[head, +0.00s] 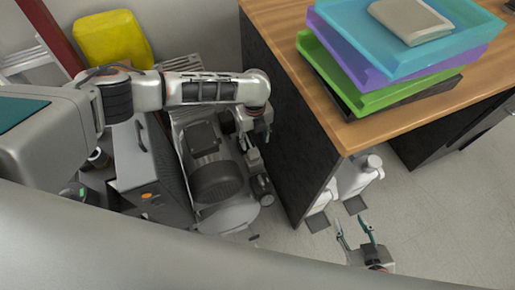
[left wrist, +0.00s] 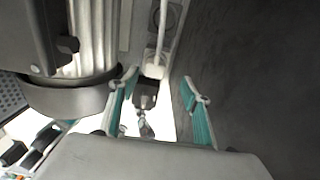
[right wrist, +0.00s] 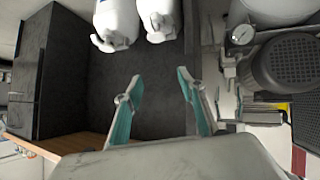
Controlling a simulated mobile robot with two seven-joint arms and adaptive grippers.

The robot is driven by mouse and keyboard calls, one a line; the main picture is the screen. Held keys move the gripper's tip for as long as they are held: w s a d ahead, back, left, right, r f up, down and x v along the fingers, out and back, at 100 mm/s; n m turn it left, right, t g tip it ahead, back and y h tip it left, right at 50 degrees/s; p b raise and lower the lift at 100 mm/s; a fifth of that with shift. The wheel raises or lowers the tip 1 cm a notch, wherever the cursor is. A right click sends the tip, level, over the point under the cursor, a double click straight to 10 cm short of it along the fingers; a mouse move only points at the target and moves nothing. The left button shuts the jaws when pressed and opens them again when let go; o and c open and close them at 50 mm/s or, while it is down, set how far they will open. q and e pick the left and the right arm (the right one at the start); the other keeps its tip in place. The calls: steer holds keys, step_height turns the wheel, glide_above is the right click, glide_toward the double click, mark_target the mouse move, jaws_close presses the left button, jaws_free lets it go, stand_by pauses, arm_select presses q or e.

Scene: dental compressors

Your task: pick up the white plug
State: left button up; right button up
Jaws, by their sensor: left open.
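The white plug (left wrist: 153,70) shows in the left wrist view, with a white cord running up from it. It is near the upper middle, beyond my fingertips and between their lines. My left gripper (left wrist: 162,88) is open, with its two teal-padded fingers apart and nothing visibly held. In the head view my left arm reaches down into the gap between the compressor and the desk, and the plug cannot be made out there. My right gripper (right wrist: 158,82) is open and empty; it also shows in the head view (head: 355,226) at the lower right.
The compressor (head: 215,180) stands left of the gap. The desk's dark side panel (head: 290,125) bounds it on the right. Stacked trays (head: 375,50) sit on the desk. White bottles (right wrist: 118,20) stand near my right gripper. A yellow container (head: 112,38) is at the back left.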

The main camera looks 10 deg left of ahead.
mark_target(253, 151)
arm_select(q)
steer(key=shift+s+f, duration=0.15)
steer(key=shift+f, duration=0.4)
steer(key=shift+s+f, duration=0.15)
steer(key=shift+f, duration=0.4)
steer(key=f, duration=0.1)
steer(key=f+b, duration=0.1)
steer(key=f, duration=0.2)
steer(key=shift+s+a+f+b, duration=0.2)
steer(key=shift+s+a+b, duration=0.05)
steer(key=shift+s+b, duration=0.1)
steer(key=shift+f, duration=0.25)
steer(key=shift+w, duration=0.15)
steer(key=c, duration=1)
steer(key=shift+c, duration=1)
arm_select(e)
steer(key=shift+s+a+f, duration=0.15)
steer(key=shift+s+a, duration=0.05)
steer(key=shift+a, duration=0.15)
